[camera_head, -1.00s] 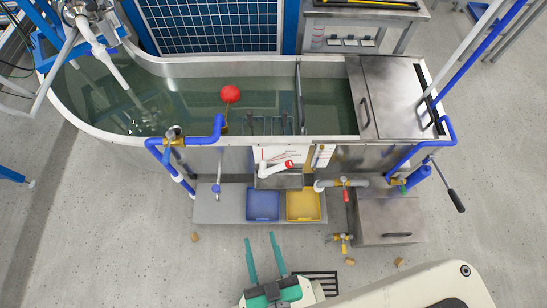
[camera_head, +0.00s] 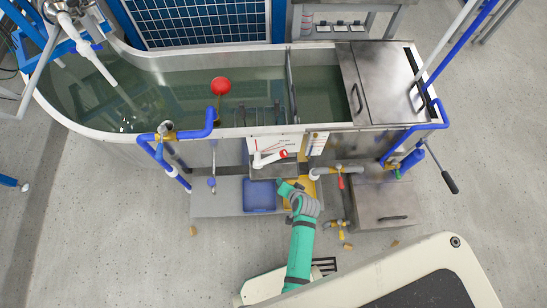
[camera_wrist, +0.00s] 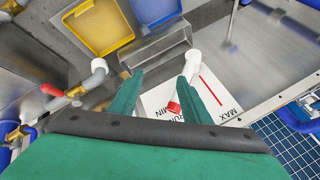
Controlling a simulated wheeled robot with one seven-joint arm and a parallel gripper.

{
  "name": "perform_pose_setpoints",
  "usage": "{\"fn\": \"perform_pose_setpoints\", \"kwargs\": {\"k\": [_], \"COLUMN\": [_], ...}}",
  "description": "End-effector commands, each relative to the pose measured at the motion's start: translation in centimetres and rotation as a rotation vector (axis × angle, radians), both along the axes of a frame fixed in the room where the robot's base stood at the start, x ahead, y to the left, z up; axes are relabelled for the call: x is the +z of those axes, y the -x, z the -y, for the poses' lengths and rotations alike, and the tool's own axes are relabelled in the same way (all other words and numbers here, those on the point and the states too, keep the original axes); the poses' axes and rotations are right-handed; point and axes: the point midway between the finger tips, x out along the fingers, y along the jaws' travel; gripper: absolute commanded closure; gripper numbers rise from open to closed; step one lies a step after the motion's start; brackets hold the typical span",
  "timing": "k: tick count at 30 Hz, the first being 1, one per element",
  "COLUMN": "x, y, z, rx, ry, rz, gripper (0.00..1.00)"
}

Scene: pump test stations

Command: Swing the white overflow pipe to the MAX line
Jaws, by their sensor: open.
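The white overflow pipe (camera_head: 266,160), with a red piece at its right end, lies across the front of the white marked plate (camera_head: 262,144) on the tank's front wall. In the wrist view, its white elbow (camera_wrist: 195,62) shows beside the right fingertip. That finger hides part of the pipe. The plate also shows there (camera_wrist: 155,100), with MIN, RUN and MAX lettering and a red line (camera_wrist: 213,88) by MAX. My gripper (camera_head: 291,186) is open, just below and right of the pipe. In the wrist view (camera_wrist: 162,64) nothing sits clearly between the fingers. Contact with the pipe cannot be told.
A steel trough (camera_wrist: 155,48) sits under the plate. A blue bin (camera_head: 259,196) and a partly hidden yellow bin stand below. A valve with a red handle (camera_head: 341,183) is to the right, and a blue pipe (camera_head: 210,122) to the left. The floor in front is mostly open.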

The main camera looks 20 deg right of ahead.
Motion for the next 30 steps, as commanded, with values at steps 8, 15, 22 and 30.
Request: {"fn": "perform_pose_setpoints", "kwargs": {"k": [8, 15, 22, 30], "x": [0.9, 2.4, 1.3, -2.4], "y": [-7.3, -10.0, -11.1, -13.6], "z": [2.8, 3.3, 2.8, 1.4], "rx": [-0.072, -0.078, -0.075, -0.076], "ry": [-0.281, -0.404, -0.419, -0.417], "rz": [-0.058, -0.076, -0.08, -0.08], "gripper": [0.57, 0.57, 0.57, 0.57]}}
